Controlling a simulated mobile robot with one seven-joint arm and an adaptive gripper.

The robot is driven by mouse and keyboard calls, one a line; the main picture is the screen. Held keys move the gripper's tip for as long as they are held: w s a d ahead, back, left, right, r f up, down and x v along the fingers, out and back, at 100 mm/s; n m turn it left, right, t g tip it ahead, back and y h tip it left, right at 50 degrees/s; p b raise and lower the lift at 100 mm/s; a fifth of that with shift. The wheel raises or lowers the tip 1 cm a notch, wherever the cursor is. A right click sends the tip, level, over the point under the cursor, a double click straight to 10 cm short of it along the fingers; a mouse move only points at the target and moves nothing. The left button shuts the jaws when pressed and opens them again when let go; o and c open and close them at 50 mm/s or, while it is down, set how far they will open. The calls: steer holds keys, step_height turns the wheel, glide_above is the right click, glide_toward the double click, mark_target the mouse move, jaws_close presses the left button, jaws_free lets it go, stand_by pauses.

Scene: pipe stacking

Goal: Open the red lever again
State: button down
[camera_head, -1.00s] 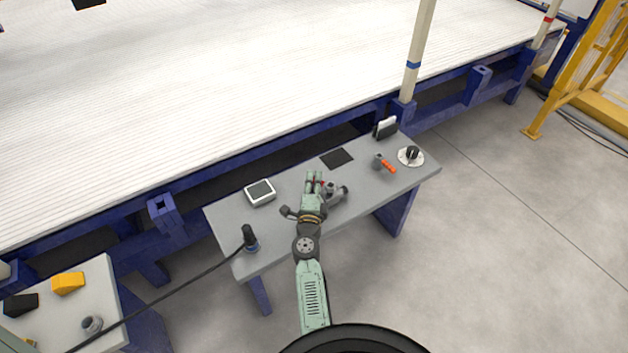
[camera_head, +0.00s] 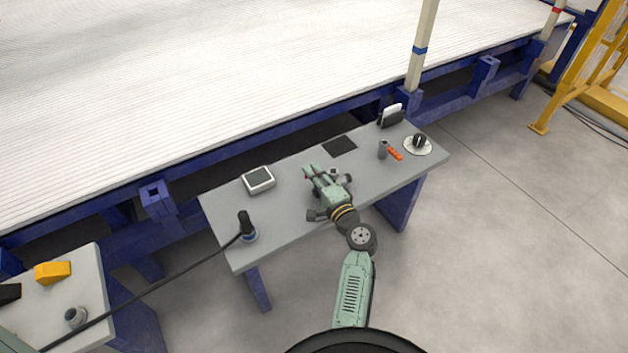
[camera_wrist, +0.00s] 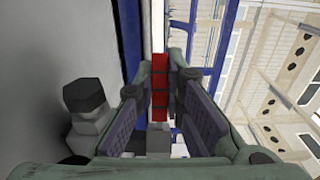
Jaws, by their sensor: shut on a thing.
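The red lever (camera_wrist: 159,88) shows upright between my two fingers in the wrist view. In the head view only a small red bit of the lever (camera_head: 306,176) shows at the fingertips. My gripper (camera_head: 309,171) is shut on the lever, above the middle of the grey table. The grey pipe fitting (camera_head: 346,179) is partly hidden behind my gripper. A grey part with a dark hexagonal end (camera_wrist: 88,100) stands left of my fingers in the wrist view.
The grey table (camera_head: 290,225) also bears a small screen (camera_head: 259,179), a black pad (camera_head: 340,146), an orange-handled part (camera_head: 395,153), a dial (camera_head: 418,143) and a black cabled tool (camera_head: 245,225). A large white-topped platform (camera_head: 200,90) runs behind it.

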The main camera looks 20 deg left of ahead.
steer(key=shift+s+d+n+g+y+b, duration=0.3)
steer(key=shift+n+g+y+b, duration=0.45)
steer(key=shift+g, duration=0.4)
steer(key=shift+s+d+n+g+y+b, duration=0.25)
steer(key=shift+n+g+y+b, duration=0.3)
steer(key=shift+n+g, duration=0.5)
steer(key=shift+s+d+n+g+y+b, duration=0.2)
steer(key=shift+s+n+g+y+b, duration=0.15)
steer(key=shift+n+g+y+b, duration=0.6)
steer(key=shift+s+g+h, duration=0.1)
steer(key=shift+g+h, duration=0.25)
steer(key=shift+g, duration=0.2)
steer(key=c, duration=1.7)
jaws_free()
steer(key=shift+o, duration=0.2)
steer(key=v, duration=1.2)
